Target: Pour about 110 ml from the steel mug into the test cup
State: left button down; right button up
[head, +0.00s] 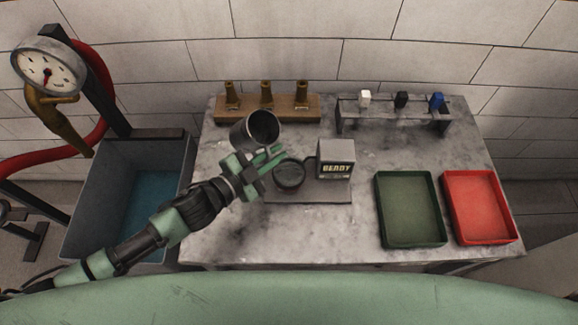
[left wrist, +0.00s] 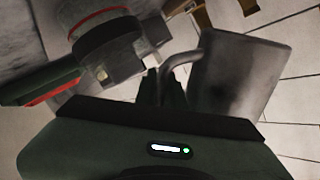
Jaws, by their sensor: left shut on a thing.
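The steel mug (head: 248,135) is held above the table, left of and behind the test cup, with its dark opening facing up and to the right. It looks somewhat tilted; I cannot see its contents. My left gripper (head: 266,160) is shut on the mug's handle, which also shows in the left wrist view (left wrist: 182,62) beside the mug body (left wrist: 240,78). In the left wrist view the cup (left wrist: 103,45) has a red band. My right gripper is not in view.
A wooden block with brass nozzles (head: 266,107) and a rack with white, black and blue pieces (head: 395,118) stand at the back. A green tray (head: 408,243) and red tray (head: 485,242) lie right. A water tank (head: 88,205) and gauge (head: 48,68) are left.

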aim_at(256, 140)
pick_arm(q)
jog(key=shift+w+a+f+n+h+b, duration=0.15)
jog(key=shift+a+n+h+b, duration=0.35)
jog(key=shift+n, duration=0.55)
jog(key=shift+w+a+f+n+h+b, duration=0.1)
jog(key=shift+w+a+n+h+b, duration=0.2)
jog(key=shift+n+b, duration=0.6)
jog(key=shift+w+a+f+n+h+b, duration=0.15)
jog(key=shift+a+n+h+b, duration=0.3)
jog(key=shift+n, duration=0.8)
jog(key=shift+d+r, duration=0.1)
